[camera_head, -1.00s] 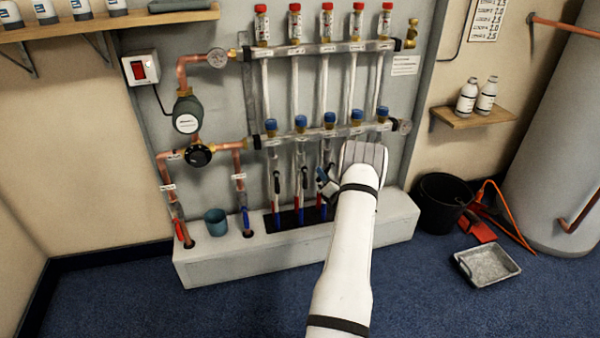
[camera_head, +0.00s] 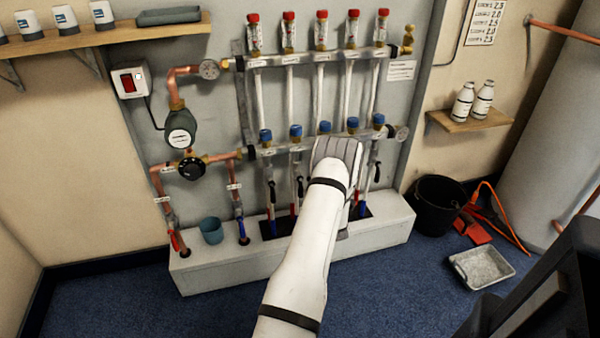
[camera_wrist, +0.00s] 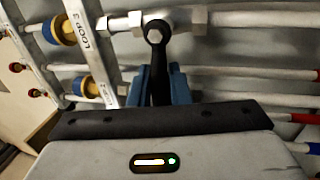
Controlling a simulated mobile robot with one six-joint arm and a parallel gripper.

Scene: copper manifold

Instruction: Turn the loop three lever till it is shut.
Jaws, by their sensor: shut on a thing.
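The loop three lever (camera_wrist: 156,60) is a dark handle on a round pivot, in the middle of the wrist view. It stands roughly crosswise to its grey pipe there. My gripper (camera_wrist: 160,87) has its blue jaws closed on the two sides of this lever. The "LOOP 3" label (camera_wrist: 79,25) shows on the manifold bar at the upper left. In the head view my pale arm covers the jaws and the loop three lever.
Other loops' black levers (camera_head: 271,190) and (camera_head: 377,172) hang beside my arm. The lower manifold bar (camera_head: 285,147) runs just above. A white plinth (camera_head: 215,268) lies below, with a blue cup (camera_head: 211,230) on it. A black bucket (camera_head: 438,203) stands right.

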